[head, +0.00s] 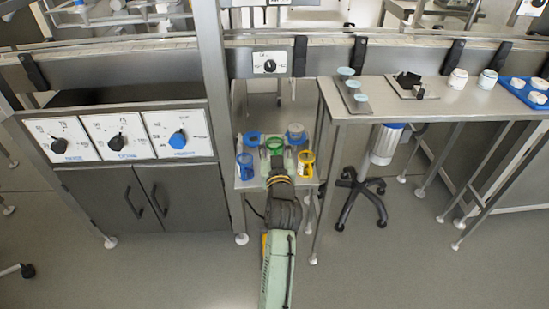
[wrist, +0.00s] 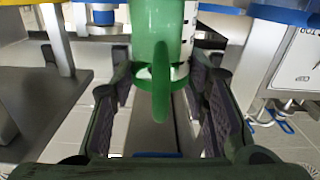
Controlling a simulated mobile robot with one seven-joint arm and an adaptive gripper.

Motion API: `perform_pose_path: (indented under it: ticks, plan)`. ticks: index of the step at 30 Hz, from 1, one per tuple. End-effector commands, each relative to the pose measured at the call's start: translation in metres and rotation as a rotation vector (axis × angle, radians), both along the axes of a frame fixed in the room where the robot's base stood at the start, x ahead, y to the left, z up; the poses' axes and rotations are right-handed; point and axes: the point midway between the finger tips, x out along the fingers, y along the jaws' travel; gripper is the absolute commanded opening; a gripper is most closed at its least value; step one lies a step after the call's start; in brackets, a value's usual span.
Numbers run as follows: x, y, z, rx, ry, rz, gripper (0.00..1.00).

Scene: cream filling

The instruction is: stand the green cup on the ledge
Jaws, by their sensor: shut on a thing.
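The green cup (head: 275,144) is at the middle of the group of cups on the small grey ledge (head: 246,183) in the head view. My gripper (head: 278,166) reaches in from the front and is shut on it. In the wrist view the green cup (wrist: 148,35) fills the top centre, its handle facing the camera, between the two dark fingers of my gripper (wrist: 160,80). The cup looks upright. Its base is hidden in the head view, so I cannot tell whether it touches the ledge.
Blue cups stand at the back left (head: 252,138), back right (head: 295,131) and front left (head: 245,165), and a yellow cup (head: 306,163) at the front right. A cabinet with dials (head: 127,144) is left; a metal table (head: 440,105) is right. Room between cups is tight.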

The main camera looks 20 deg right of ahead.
Motion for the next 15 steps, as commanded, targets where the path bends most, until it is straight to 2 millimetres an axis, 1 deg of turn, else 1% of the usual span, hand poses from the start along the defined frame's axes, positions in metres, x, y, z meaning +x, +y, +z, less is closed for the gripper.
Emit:
perform_pose_path:
  ticks: [1, 5, 12, 15]
  plan:
    - [0.0, 0.0, -0.008, 0.001, 0.003, 0.0, 0.0]
    - [0.0, 0.0, -0.02, 0.0, 0.0, 0.001, 0.0]
    - [0.0, 0.001, -0.052, 0.001, 0.001, 0.001, 0.0]
    - [0.0, 0.0, -0.057, -0.001, -0.002, 0.0, 0.0]
